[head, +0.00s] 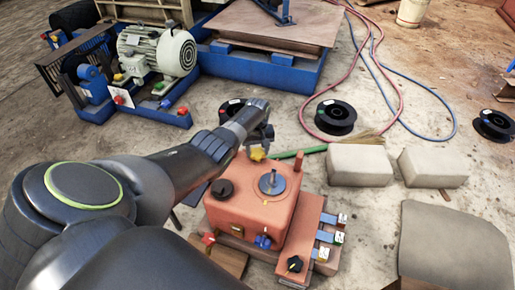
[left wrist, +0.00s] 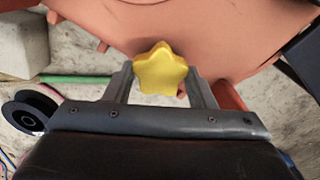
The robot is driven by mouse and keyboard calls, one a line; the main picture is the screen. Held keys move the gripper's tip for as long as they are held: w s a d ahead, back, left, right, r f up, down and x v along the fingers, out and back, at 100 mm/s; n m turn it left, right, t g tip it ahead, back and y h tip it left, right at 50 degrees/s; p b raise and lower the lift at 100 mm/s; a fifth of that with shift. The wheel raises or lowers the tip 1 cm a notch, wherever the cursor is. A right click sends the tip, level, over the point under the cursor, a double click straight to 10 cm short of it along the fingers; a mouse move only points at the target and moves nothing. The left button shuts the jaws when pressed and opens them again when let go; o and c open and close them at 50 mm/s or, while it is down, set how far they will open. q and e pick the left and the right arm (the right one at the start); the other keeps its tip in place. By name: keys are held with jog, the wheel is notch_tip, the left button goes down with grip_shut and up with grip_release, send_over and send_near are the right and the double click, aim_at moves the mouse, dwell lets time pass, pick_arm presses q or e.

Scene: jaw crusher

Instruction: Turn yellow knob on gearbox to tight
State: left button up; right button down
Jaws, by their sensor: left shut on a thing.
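The gearbox (head: 240,208) is an orange-red box on the concrete floor in the head view. It also fills the top of the left wrist view (left wrist: 220,30). The yellow knob (left wrist: 161,70) is star-shaped and sits at the gearbox's side. In the head view the yellow knob (head: 257,154) shows small at the gearbox's back edge. My left gripper (left wrist: 162,82) is shut on the yellow knob, with one finger on each side of it. In the head view my left gripper (head: 258,142) reaches over the gearbox's back left. My right gripper is not in view.
A black knob (head: 222,189) and a round grey dial (head: 272,183) are on the gearbox's top. Pale blocks (head: 360,165) lie to its right. Black spools (head: 335,117) and a motor on a blue frame (head: 157,52) stand behind. A green bar (head: 305,151) lies near the gripper.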

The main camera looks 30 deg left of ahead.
pick_arm(q)
jog(key=m, duration=0.3)
jog(key=shift+m+p, duration=0.3)
jog(key=shift+m, duration=1)
jog(key=m, duration=0.3)
jog(key=shift+m, duration=1.7)
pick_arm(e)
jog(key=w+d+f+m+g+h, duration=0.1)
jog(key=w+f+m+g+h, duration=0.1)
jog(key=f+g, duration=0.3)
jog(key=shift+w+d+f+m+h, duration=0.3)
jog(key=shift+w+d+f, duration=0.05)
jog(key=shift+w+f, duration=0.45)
pick_arm(q)
jog(key=o, duration=1)
